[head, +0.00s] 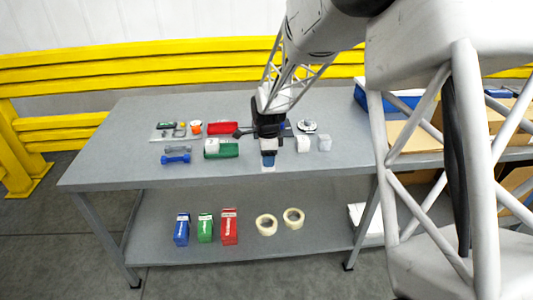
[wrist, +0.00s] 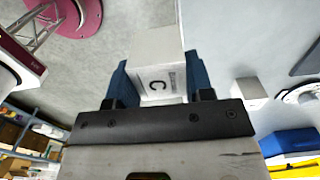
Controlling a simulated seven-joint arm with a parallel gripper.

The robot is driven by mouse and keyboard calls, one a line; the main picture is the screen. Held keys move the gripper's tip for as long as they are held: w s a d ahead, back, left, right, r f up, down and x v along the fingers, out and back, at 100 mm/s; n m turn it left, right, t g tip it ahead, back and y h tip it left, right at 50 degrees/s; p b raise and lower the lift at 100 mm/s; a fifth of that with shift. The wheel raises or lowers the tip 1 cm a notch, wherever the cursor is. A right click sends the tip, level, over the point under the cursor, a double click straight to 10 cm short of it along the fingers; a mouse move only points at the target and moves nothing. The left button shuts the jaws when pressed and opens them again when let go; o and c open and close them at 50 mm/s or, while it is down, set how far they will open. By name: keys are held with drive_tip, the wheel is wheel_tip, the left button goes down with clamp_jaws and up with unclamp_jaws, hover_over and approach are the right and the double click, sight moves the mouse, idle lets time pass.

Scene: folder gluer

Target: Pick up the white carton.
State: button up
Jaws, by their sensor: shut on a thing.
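The white carton (wrist: 158,55) is between the two blue fingers of my gripper (wrist: 160,82) in the wrist view. Its near face carries a black letter C and small print. The fingers press on its two opposite sides, and the gripper is shut on it. In the head view my gripper (head: 268,159) is over the front middle of the grey table (head: 130,165).
Two white boxes (head: 303,144) (head: 324,143) stand just right of my gripper. A green box (head: 229,151) and blue dumbbell (head: 176,159) lie to its left. A red box (head: 222,127) is behind. Small cartons (head: 205,227) and tape rolls (head: 266,224) are on the lower shelf.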

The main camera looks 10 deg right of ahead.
drive_tip(key=shift+s, duration=0.15)
idle(0.7)
drive_tip(key=w+r, duration=0.2)
drive_tip(key=w, duration=3.1)
drive_tip(key=shift+d, duration=0.35)
drive_tip(key=shift+f, duration=2.85)
